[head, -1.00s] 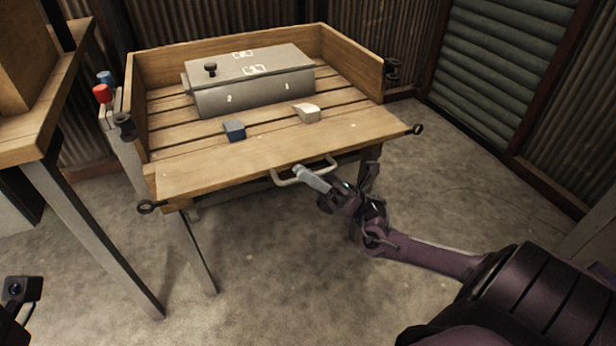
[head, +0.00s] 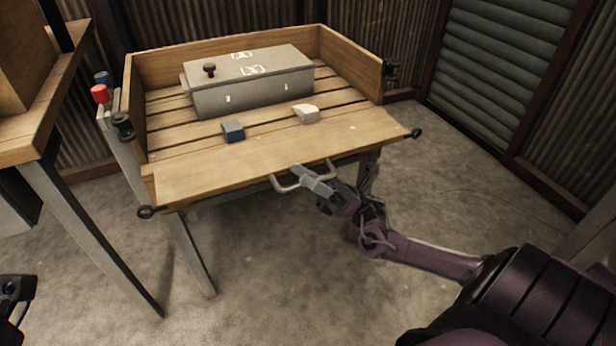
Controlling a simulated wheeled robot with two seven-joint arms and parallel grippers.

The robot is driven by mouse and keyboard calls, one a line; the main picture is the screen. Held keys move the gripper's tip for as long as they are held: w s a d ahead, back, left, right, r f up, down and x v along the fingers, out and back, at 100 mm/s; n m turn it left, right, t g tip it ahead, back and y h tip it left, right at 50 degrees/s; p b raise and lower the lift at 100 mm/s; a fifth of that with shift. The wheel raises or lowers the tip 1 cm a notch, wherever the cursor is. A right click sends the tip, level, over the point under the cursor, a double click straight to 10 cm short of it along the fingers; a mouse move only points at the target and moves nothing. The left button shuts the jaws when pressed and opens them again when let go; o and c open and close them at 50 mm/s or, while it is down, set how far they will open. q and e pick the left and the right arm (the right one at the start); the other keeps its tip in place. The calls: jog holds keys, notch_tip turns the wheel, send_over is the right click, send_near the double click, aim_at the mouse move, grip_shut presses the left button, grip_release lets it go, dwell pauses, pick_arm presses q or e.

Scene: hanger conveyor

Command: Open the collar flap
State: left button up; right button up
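The collar flap (head: 250,165) is the wooden front board of a slatted table. It lies folded outward, close to level, past the ends of the side boards. A pale U-shaped handle (head: 282,187) sticks out from its front edge. My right gripper (head: 306,178) is at this handle, its light fingers overlapping the bar. Whether they are closed on the bar is not clear. My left gripper (head: 15,292) shows only in part at the lower left corner, away from the table, and its fingers cannot be made out.
A grey box (head: 255,97) with a black knob stands on the table. A dark blue block (head: 233,131) and a cream block (head: 306,114) lie before it. Another wooden table (head: 40,130) stands left. The floor in front is open.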

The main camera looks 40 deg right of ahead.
jog(key=v, duration=0.7)
jog(key=shift+s+d+f+b, duration=0.15)
jog(key=shift+d+f+b, duration=0.05)
jog(key=shift+f+b, duration=0.15)
jog(key=shift+r, duration=0.1)
